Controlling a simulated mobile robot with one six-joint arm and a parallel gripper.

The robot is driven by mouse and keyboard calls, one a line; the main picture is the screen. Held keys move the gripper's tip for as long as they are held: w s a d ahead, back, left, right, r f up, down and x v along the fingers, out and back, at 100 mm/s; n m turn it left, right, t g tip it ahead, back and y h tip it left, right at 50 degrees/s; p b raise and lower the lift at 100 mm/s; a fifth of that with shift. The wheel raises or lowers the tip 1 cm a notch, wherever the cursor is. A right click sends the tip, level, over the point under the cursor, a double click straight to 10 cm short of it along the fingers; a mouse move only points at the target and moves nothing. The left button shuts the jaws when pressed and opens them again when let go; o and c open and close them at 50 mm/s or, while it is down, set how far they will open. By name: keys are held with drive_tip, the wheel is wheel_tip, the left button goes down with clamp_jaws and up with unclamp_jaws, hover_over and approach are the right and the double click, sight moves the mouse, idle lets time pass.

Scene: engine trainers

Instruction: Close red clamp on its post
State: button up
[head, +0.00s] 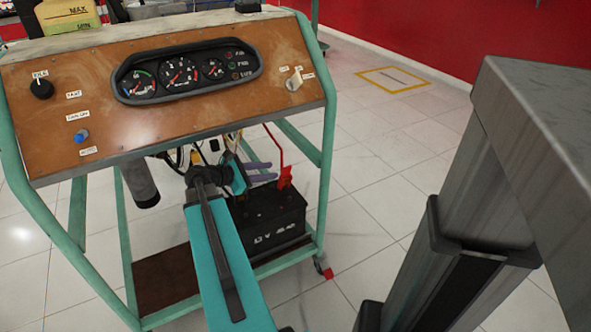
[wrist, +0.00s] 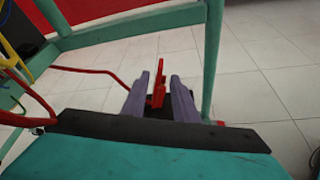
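The red clamp (head: 285,176) is at the right end of the black battery (head: 268,222), with a red cable rising from it toward the panel. My gripper (head: 272,171) has two purple fingers pointing right at the clamp, above the battery top. In the wrist view the red clamp (wrist: 158,90) stands upright in the gap between the fingers of my gripper (wrist: 160,77). Floor or dark battery shows on both sides of it, so the fingers look open and apart from it. The battery post is hidden, and whether the clamp sits around it cannot be told.
A green frame (head: 327,150) surrounds the battery, with a wooden gauge panel (head: 110,110) above my arm. Loose wires (head: 190,155) hang under the panel. A frame upright (wrist: 213,60) stands just right of the fingers in the wrist view.

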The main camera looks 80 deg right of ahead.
sight(285, 179)
drive_tip(key=b+x, duration=0.3)
drive_tip(key=x, duration=1)
drive_tip(key=shift+c, duration=0.6)
clamp_jaws()
idle(0.7)
